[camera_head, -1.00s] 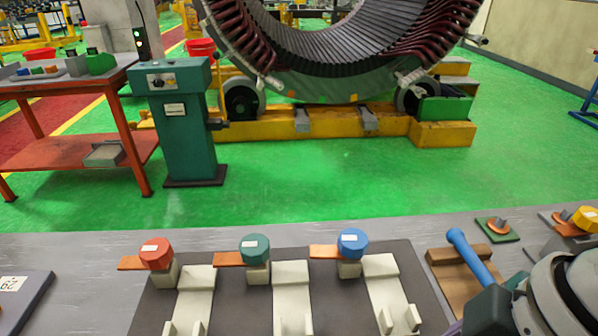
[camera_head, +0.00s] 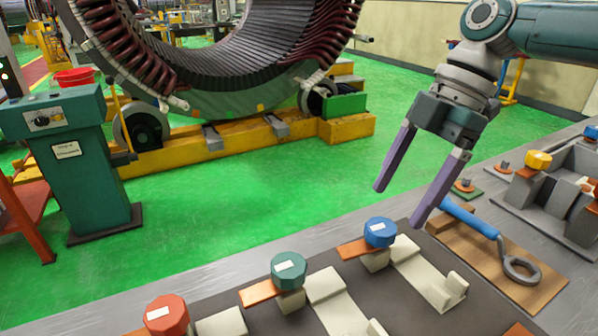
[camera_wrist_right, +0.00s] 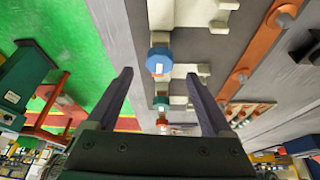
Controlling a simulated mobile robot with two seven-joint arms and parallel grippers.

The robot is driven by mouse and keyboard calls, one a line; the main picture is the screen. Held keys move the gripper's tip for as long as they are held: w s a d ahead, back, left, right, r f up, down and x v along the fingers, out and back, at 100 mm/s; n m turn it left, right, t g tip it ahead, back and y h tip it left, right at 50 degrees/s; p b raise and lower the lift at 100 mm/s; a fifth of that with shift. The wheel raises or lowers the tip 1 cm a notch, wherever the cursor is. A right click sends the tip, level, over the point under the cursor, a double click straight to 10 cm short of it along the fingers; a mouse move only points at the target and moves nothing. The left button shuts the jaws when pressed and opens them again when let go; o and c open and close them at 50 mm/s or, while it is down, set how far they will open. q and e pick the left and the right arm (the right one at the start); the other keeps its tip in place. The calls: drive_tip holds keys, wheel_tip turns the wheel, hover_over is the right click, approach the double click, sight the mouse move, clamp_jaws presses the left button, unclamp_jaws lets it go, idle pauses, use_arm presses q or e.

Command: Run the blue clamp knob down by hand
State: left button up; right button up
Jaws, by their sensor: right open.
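The blue clamp knob (camera_head: 380,232) sits on a cream post with an orange strap, at the right end of a row of clamps on a dark plate (camera_head: 240,330). It also shows in the right wrist view (camera_wrist_right: 160,61), ahead of the fingers and between their lines. My right gripper (camera_head: 398,207) is open and empty, with purple fingers pointing down, above and close to the blue knob in the picture. In the right wrist view its two fingers (camera_wrist_right: 164,80) stand wide apart. My left gripper is out of view.
A green knob (camera_head: 289,271) and a red knob (camera_head: 167,316) stand left of the blue one. A blue-handled ring wrench (camera_head: 470,218) lies on a wooden block at the right. A yellow knob (camera_head: 537,160) sits on a grey fixture behind it.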

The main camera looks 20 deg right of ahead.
sight(382, 226)
drive_tip(key=shift+x, duration=2.35)
clamp_jaws()
drive_tip(key=shift+r, duration=0.1)
